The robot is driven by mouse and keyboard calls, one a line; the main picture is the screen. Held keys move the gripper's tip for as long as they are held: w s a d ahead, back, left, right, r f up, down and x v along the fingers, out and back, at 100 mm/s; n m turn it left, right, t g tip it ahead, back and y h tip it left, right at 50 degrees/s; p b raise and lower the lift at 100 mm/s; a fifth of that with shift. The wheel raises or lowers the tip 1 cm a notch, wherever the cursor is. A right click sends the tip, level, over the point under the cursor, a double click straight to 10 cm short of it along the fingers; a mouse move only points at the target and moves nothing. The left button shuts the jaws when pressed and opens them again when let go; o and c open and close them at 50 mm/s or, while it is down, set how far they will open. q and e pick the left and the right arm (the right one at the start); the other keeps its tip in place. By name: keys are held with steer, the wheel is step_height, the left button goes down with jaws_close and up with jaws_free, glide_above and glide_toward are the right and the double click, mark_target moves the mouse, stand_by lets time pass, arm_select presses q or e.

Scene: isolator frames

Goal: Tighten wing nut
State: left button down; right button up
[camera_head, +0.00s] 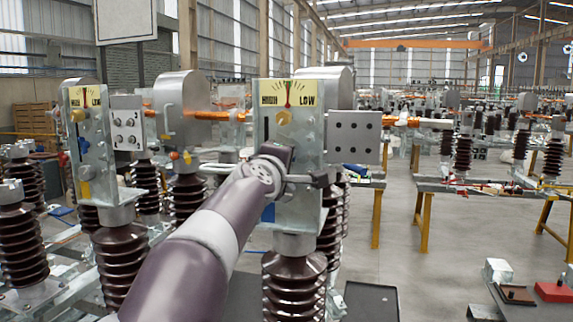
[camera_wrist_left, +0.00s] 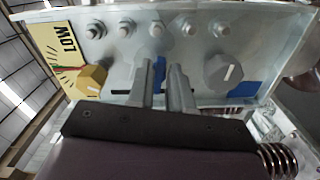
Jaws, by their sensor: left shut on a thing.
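A metal isolator box (camera_head: 308,205) stands on brown ribbed insulators, with a yellow HIGH/LOW dial plate (camera_head: 288,94) at its top. My left gripper (camera_head: 292,172) is at the front face of this box. In the left wrist view its two grey fingers (camera_wrist_left: 163,84) reach the face and are close together. A small blue part (camera_wrist_left: 160,70), apparently the wing nut, shows between the fingertips; the fingers hide most of it. A yellow knob (camera_wrist_left: 91,78) is to the left of the fingers and a grey round knob (camera_wrist_left: 222,70) to the right. My right gripper is not in view.
A similar isolator box (camera_head: 100,165) stands to the left. A plate with holes (camera_head: 353,137) projects from the right side of the near box. Workbenches (camera_head: 490,190) with parts stand at the right.

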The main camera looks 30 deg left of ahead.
arm_select(q)
steer(key=m+b, duration=0.2)
steer(key=m, duration=0.2)
steer(key=m+b, duration=0.2)
steer(key=m, duration=0.2)
steer(key=m+b, duration=0.2)
steer(key=m, duration=0.2)
steer(key=shift+s+a, duration=0.15)
steer(key=shift+a, duration=0.25)
steer(key=shift+r, duration=0.1)
stand_by(0.8)
steer(key=c, duration=1.1)
jaws_free()
steer(key=shift+c, duration=0.2)
steer(key=shift+o, duration=0.3)
steer(key=shift+f, duration=0.25)
steer(key=b+v, duration=0.5)
steer(key=v, duration=0.7)
steer(key=shift+s+d, duration=0.15)
steer(key=shift+s, duration=0.05)
